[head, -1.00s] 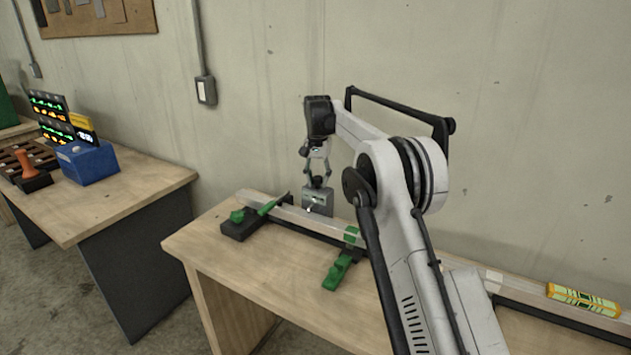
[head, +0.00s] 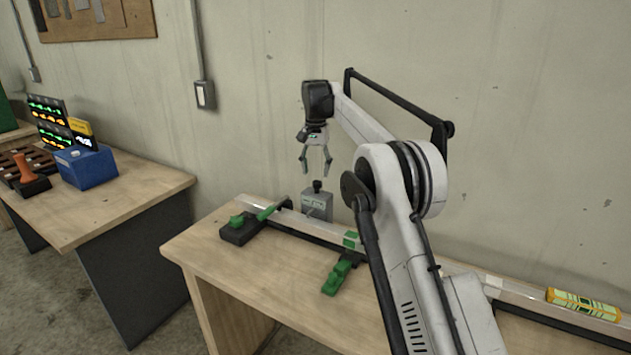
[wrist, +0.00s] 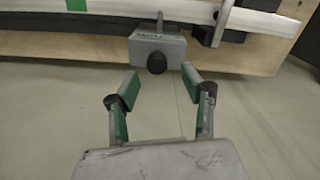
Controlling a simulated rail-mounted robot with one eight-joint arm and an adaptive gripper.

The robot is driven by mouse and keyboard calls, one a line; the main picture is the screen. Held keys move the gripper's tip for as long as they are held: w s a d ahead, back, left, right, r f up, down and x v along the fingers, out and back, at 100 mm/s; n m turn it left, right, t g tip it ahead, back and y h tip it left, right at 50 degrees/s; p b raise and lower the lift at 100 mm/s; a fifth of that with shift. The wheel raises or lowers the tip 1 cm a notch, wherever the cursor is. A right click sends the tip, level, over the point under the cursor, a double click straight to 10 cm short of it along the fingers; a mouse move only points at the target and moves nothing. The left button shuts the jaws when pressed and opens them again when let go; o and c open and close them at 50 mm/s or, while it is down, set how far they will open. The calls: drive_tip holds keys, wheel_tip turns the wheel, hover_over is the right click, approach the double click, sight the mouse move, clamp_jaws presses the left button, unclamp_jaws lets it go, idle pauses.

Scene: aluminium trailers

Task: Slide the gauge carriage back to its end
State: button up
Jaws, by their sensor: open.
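The gauge carriage (head: 317,204) is a grey block with a black knob on top. It sits at the aluminium rail (head: 285,217) near the rail's left end. In the wrist view the carriage (wrist: 157,48) shows ahead of the fingers, its black knob toward me. My gripper (head: 317,172) is open and empty, above the knob and apart from it. In the wrist view my gripper (wrist: 160,88) has its green-padded fingers spread, with nothing between them. My arm hides the middle of the rail.
Green clamps on black bases (head: 240,228) (head: 338,277) hold the rail on the wooden bench (head: 270,280). A yellow level (head: 583,303) lies at the right. A blue box (head: 86,167) stands on another bench at left. The concrete wall is close behind.

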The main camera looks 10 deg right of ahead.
wheel_tip(320, 180, up, 6)
drive_tip(key=shift+r, duration=0.2)
idle(0.4)
drive_tip(key=s+d+r+n+t, duration=0.1)
drive_tip(key=s+d+r+t, duration=0.1)
drive_tip(key=s+r, duration=0.8)
drive_tip(key=s+d+r+n+t+b, duration=0.1)
drive_tip(key=s+d+r+t, duration=0.1)
drive_tip(key=s, duration=1.3)
drive_tip(key=s+f+n+t, duration=0.1)
drive_tip(key=s+f, duration=0.5)
drive_tip(key=s, duration=0.4)
drive_tip(key=s+d+f+t, duration=0.1)
drive_tip(key=s+f, duration=0.5)
drive_tip(key=s, duration=0.4)
drive_tip(key=s+d+f+n+t+b, duration=0.1)
drive_tip(key=s+f, duration=0.6)
drive_tip(key=s, duration=0.3)
drive_tip(key=shift+d+n, duration=0.25)
drive_tip(key=shift+n, duration=0.05)
